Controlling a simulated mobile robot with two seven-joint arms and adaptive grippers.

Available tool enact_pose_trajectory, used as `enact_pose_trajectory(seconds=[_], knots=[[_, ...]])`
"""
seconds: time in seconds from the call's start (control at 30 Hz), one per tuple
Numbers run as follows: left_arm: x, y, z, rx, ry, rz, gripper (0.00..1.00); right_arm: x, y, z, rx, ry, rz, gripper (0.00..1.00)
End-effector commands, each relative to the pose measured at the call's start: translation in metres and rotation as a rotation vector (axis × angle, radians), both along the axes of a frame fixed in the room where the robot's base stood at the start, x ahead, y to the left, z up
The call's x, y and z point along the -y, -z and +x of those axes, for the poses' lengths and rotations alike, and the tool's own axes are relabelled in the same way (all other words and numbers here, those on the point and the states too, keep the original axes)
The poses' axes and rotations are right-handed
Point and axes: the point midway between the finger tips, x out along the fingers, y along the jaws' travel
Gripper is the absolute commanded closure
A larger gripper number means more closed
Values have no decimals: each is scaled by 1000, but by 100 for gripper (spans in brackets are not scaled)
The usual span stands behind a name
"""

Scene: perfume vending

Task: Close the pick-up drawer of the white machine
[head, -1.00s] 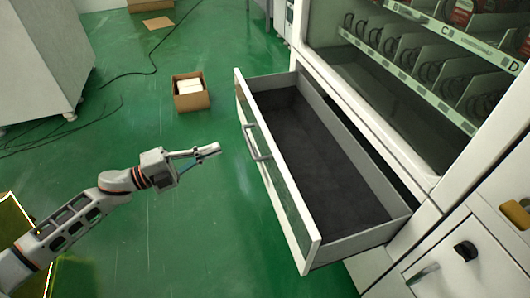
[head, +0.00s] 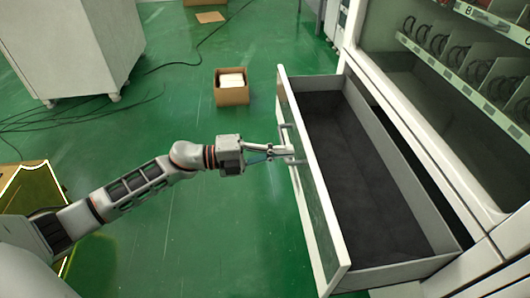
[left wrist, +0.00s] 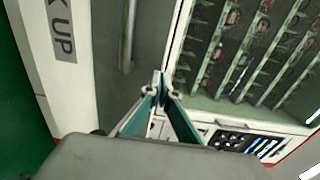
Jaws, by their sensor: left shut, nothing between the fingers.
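The pick-up drawer (head: 350,165) of the white machine (head: 385,82) stands pulled out, and its dark floor shows no items. Its front panel (head: 322,215) faces left and has a grey bar handle (head: 285,130). My left gripper (head: 288,153) is shut and empty, its tips at the outer side of the front panel close to the handle. I cannot tell whether they touch. In the left wrist view the shut fingertips (left wrist: 160,88) show below the handle bar (left wrist: 127,38), with the panel's "UP" lettering (left wrist: 62,32) to the left. My right gripper is not in view.
An open cardboard box (head: 232,88) with white contents stands on the green floor beyond the drawer. A white cabinet (head: 75,45) and loose cables (head: 75,115) are at the left. The floor left of the drawer front is mostly clear.

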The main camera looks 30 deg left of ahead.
Motion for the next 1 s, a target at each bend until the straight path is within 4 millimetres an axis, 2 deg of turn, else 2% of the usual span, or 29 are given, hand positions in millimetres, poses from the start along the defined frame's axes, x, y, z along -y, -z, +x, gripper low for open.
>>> enact_pose_trajectory(seconds=[0.2, 0.77, 0.87, 1.0], knots=[[17, 2, 12, -2, -1, 0, 100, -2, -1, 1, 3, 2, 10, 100], [25, -1, 17, 1, -1, -1, 100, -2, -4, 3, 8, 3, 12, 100], [35, -2, 24, 3, -1, -1, 100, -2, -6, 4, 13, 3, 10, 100], [61, -4, 41, 5, 1, -2, 100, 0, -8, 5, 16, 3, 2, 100]])
